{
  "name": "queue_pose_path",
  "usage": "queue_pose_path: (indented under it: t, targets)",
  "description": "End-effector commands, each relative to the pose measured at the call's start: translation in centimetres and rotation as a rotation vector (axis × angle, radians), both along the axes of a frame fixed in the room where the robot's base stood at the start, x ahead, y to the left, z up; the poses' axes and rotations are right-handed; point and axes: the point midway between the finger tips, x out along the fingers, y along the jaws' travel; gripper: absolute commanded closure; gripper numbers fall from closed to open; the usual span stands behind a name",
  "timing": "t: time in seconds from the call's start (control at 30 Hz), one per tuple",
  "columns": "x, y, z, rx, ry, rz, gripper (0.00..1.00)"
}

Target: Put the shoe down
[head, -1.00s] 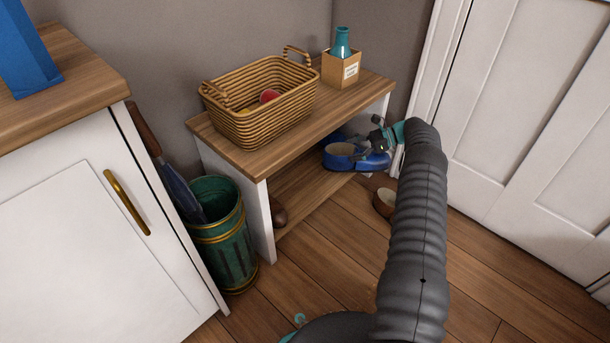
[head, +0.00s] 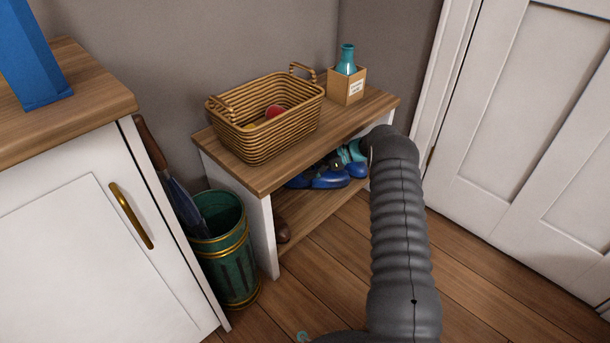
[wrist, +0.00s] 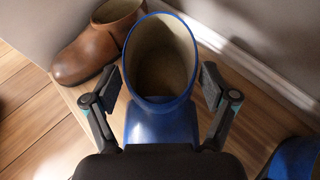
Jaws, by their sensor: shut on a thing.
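My gripper (wrist: 161,90) is shut on a blue shoe (wrist: 162,128), with a finger on either side of its open top. In the head view the gripper (head: 338,164) is under the bench's top board, partly hidden by the board and my arm. The held blue shoe (head: 330,180) is low, over the bench's lower shelf (head: 312,212). I cannot tell whether its sole touches the shelf. Another blue shoe (wrist: 296,158) shows at the lower right of the wrist view. A brown boot (wrist: 92,48) stands beside the held shoe, at its upper left.
A wicker basket (head: 262,140) and a teal bottle in a box (head: 347,88) stand on the bench top, close above my gripper. A brown shoe (head: 283,230) is at the shelf's left end. A green bin (head: 232,262) stands left. The front floor is clear.

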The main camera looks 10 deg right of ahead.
Motion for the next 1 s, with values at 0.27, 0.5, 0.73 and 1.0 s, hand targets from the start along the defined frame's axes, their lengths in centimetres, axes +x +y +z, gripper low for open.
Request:
queue_pose_path:
  t: [0.27, 0.5, 0.73, 1.0]
  targets:
    - [0.1, 1.1, -2.4, -0.001, 0.002, -0.001, 0.83]
    - [0.2, 1.1, -3.5, 0.0, -0.001, -0.001, 0.83]
    - [0.1, 1.1, -3.7, 0.0, 0.0, 0.0, 0.83]
    - [0.1, 1.1, -4.4, 0.0, 0.0, 0.0, 0.83]
